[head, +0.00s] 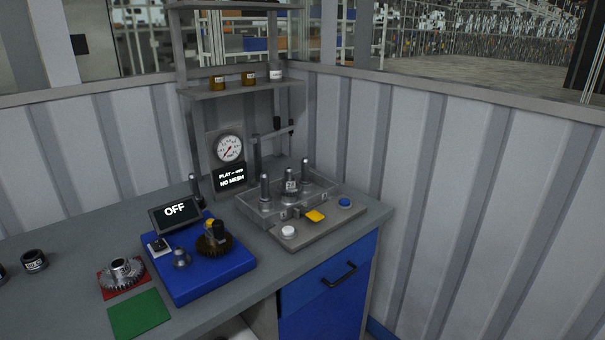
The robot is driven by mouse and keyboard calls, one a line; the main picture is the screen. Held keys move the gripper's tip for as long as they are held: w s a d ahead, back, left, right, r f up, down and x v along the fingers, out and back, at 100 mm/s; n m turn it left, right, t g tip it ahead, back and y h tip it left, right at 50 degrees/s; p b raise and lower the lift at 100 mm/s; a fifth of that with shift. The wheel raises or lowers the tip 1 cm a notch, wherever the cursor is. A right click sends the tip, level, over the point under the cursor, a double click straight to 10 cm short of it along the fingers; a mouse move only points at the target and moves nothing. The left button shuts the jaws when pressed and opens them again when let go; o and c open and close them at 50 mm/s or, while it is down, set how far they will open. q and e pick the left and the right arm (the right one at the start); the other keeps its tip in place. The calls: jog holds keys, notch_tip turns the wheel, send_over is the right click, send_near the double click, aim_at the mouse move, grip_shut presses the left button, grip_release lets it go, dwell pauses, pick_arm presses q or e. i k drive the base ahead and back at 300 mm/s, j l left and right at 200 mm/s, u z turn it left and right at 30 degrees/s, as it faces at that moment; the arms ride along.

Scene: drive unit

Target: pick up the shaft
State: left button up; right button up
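I cannot tell for sure which part is the shaft. Several upright metal posts stand on the grey fixture (330,217) at the right of the bench, among them a middle post (290,182) with a small label. A dark upright rod (195,187) stands behind the OFF display (175,211). On the blue block (205,284) are a bronze gear (210,249) with a dark-and-brass piece at its top and a small grey metal part (181,258). A steel gear with a raised hub (122,272) lies on a red mat (144,285). Neither gripper is in view.
A bare green mat (140,314) lies at the front of the grey bench (60,255). A dial gauge (229,148) and a NO MESH display (230,178) stand at the back, below a shelf (225,91). A blue drawer (335,278) is shut.

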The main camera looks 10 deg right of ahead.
aim_at(305, 180)
jog(key=u, duration=0.3)
jog(key=i+l+u, duration=0.15)
jog(key=l+u, duration=0.35)
jog(key=i+l+u, duration=0.15)
jog(key=l+u, duration=0.3)
jog(key=j, duration=0.15)
